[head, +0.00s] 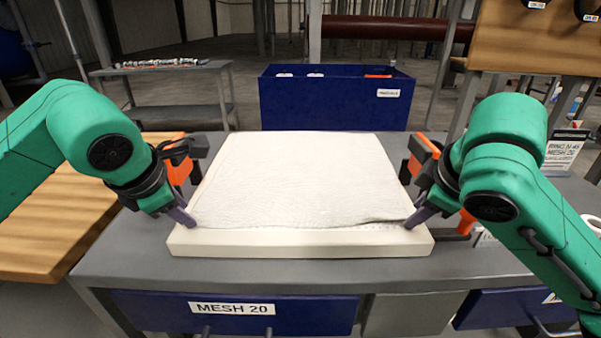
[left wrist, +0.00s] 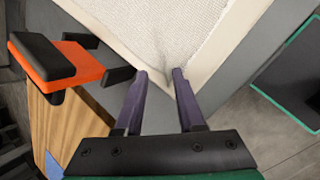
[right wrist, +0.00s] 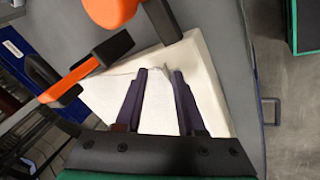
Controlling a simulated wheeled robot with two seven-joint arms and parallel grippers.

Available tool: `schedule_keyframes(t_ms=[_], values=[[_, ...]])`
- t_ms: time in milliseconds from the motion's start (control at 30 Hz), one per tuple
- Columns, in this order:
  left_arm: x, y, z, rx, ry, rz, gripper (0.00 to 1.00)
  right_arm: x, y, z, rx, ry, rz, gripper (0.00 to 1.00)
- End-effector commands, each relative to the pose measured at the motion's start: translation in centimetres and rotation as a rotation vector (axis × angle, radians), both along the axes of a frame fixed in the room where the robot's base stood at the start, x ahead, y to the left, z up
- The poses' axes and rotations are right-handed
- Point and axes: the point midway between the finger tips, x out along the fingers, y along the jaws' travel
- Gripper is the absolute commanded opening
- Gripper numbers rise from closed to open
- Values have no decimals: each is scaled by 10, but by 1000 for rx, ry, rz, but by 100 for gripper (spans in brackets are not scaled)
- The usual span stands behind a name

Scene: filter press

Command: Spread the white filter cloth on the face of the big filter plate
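The white filter cloth (head: 295,180) lies over most of the pale filter plate (head: 300,243), which lies flat on the grey bench. Its near edge stops short of the plate's near edge and looks slightly raised and wrinkled at the right. My left gripper (head: 190,224) is at the near left corner; in the left wrist view a gap shows between its fingertips (left wrist: 161,73), with the cloth corner between them. My right gripper (head: 410,224) is at the near right corner; a gap shows between its fingertips (right wrist: 161,71) too, with a small cloth ridge between them. Firm contact is unclear.
Orange-and-black clamps stand beside the plate at left (head: 180,168) and right (head: 422,155). A blue bin (head: 335,103) is behind the bench. A wooden surface (head: 60,232) adjoins at left. A blue drawer marked MESH 20 (head: 160,310) is below the bench front.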

Motion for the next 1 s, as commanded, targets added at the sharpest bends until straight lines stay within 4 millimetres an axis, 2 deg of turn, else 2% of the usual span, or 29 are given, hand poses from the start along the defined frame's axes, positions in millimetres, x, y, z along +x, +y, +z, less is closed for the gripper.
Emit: schedule_keyframes(t_ms=[367, 467, 567, 800, 900, 1000], values=[[-2, -3, -3, -1, 10, -10, 55, -1, 3, -3, 1, 9, 11, 55], [-6, -4, 9, -2, 9, -11, 55, -5, 2, 10, 0, 3, 10, 55], [-13, -3, 28, -2, 5, -10, 55, -13, 2, 30, -1, 0, 6, 55], [-43, -3, 67, -2, 3, -9, 55, -43, 1, 68, -1, -3, 5, 55], [-55, -2, 81, -1, 2, -6, 55, -54, 1, 82, 0, -1, 6, 55], [-61, -2, 88, -1, 4, -6, 55, -60, 2, 88, 0, 3, 6, 55]])
